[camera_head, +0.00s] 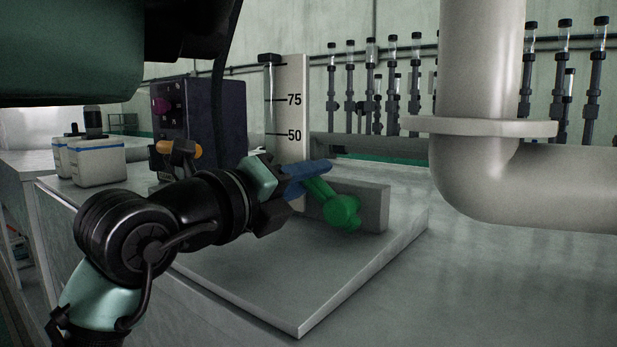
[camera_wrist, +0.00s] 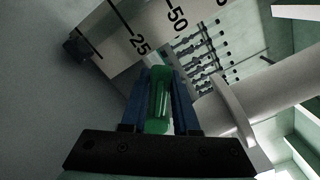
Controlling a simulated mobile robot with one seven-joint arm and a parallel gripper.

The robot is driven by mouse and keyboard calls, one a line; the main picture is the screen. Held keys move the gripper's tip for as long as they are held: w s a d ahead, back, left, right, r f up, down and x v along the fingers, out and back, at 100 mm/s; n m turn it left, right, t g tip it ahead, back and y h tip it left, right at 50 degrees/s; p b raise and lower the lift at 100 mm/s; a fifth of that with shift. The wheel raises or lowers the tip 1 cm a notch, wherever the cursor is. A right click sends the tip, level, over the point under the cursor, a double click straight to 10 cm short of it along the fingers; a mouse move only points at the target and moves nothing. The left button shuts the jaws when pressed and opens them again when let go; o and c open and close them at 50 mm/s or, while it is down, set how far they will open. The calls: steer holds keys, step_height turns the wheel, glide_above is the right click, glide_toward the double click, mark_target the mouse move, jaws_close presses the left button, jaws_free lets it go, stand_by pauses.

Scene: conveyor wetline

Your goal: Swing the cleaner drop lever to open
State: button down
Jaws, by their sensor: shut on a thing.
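The green lever (camera_head: 342,211) has a round hub in front of a grey block (camera_head: 372,200) on a raised slab. Its handle runs up and left from the hub into my gripper (camera_head: 308,175). The blue fingers are shut on this handle. In the wrist view, the green handle (camera_wrist: 159,100) stands between the two blue fingers of my gripper (camera_wrist: 160,95). The hub is not clear in the wrist view, and the fingers partly hide the handle in the head view.
A white scale board (camera_head: 291,90) marked 75 and 50 stands behind my gripper. A dark control box (camera_head: 215,110) and white bottles (camera_head: 95,160) stand left. A thick pale pipe (camera_head: 480,90) bends at right. The front of the slab (camera_head: 290,300) is clear.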

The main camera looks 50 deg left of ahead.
steer(key=f+n+b, duration=0.1)
steer(key=n+b, duration=0.1)
steer(key=b, duration=0.1)
steer(key=shift+a+f, duration=0.2)
steer(key=n+b, duration=0.1)
steer(key=n, duration=0.1)
steer(key=shift+s+a+f+n+b, duration=0.15)
steer(key=shift+a+f+n+b, duration=0.15)
steer(key=shift+f+b, duration=0.05)
steer(key=c, duration=0.7)
jaws_free()
steer(key=shift+o, duration=0.2)
steer(key=shift+d, duration=0.1)
